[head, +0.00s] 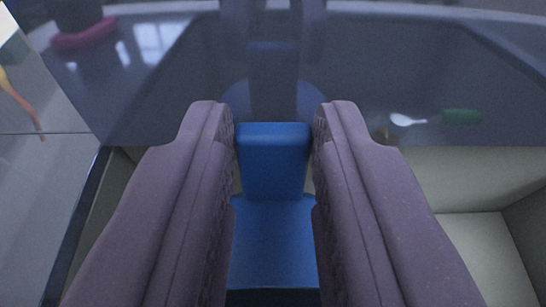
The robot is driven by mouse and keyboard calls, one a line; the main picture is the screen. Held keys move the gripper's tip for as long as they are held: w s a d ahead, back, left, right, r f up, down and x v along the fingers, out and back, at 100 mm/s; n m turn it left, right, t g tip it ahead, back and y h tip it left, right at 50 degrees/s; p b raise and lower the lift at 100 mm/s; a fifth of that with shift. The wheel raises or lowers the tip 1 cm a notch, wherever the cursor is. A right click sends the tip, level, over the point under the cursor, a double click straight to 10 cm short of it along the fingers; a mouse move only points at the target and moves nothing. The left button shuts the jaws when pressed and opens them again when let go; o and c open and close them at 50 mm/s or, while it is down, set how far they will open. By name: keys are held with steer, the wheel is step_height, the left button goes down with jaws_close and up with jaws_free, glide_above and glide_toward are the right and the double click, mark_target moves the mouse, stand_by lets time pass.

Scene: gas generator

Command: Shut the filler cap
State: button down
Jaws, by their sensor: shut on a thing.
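The blue filler cap (273,245) shows at the middle bottom of the head view. It has a raised blue upright tab (273,165) and a flatter blue part below it. My gripper (275,115) comes from the bottom edge, with one grey-purple finger on each side of the tab. The fingers are shut on the tab. Their inner faces and the flat part's sides are partly hidden. I cannot tell from this view how far the cap is open or shut.
A dark glossy panel (400,70) lies beyond the cap and mirrors the fingers and the blue tab. A pale recessed surface (480,245) lies at the lower right. A white and green spoon-like shape (460,116) and a pink shape (85,34) show in the glossy area, perhaps as reflections.

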steer(key=s+t+b, duration=0.1)
steer(key=s+b, duration=0.1)
steer(key=b, duration=0.2)
steer(key=s+t+b, duration=0.1)
steer(key=t+b, duration=0.1)
steer(key=b, duration=0.3)
steer(key=shift+s+f, duration=0.35)
steer(key=shift+f, duration=0.05)
steer(key=shift+s+r+t+b, duration=0.4)
steer(key=shift+s+b, duration=0.1)
steer(key=shift+b, duration=0.5)
steer(key=c, duration=0.9)
jaws_free()
